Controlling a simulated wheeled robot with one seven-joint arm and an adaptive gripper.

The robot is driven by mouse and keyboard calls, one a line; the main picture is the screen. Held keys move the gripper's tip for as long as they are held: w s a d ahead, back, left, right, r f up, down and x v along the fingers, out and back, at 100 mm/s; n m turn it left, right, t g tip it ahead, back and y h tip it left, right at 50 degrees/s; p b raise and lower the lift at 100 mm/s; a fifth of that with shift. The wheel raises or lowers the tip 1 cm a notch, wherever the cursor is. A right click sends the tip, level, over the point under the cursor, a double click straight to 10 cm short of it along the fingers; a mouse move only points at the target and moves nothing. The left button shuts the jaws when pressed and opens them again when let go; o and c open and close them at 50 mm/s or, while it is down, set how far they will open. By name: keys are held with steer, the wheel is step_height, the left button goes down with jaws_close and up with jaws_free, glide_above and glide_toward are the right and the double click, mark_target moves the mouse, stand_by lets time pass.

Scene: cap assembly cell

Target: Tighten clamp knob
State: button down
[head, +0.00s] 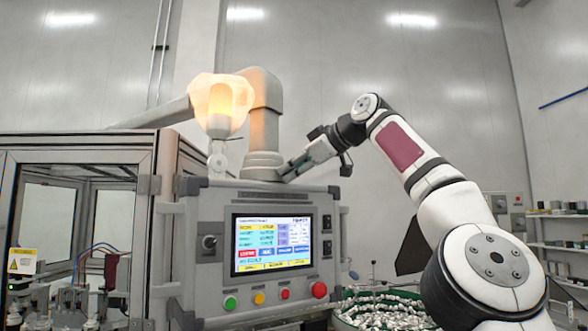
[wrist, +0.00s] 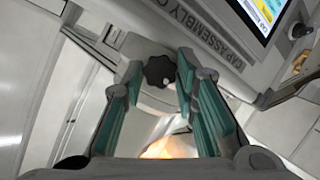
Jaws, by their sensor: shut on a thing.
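The clamp knob (wrist: 159,71) is a dark, lobed knob on a light grey body in the wrist view. My gripper (wrist: 158,66) has teal-padded fingers, one on each side of the knob at their tips, and is shut on it. In the head view my gripper (head: 292,171) reaches down from the right to the base of the grey column (head: 264,160) above the control panel. The knob cannot be made out there, hidden by or lost against the gripper tips.
The control panel (head: 215,262) with a lit screen (head: 272,243) stands just below my gripper. A glowing lamp (head: 221,103) is left of the column. A glass-walled machine (head: 80,146) is at left. A green-rimmed bowl of small white parts (head: 385,310) is below my arm.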

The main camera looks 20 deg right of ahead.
steer(key=c, duration=1.3)
jaws_free()
steer(key=shift+f, duration=0.15)
steer(key=shift+s+d+r, duration=0.3)
steer(key=shift+s+r, duration=0.05)
steer(key=shift+s, duration=0.1)
steer(key=v, duration=1)
steer(key=shift+s+d+r, duration=0.15)
steer(key=shift+s, duration=0.15)
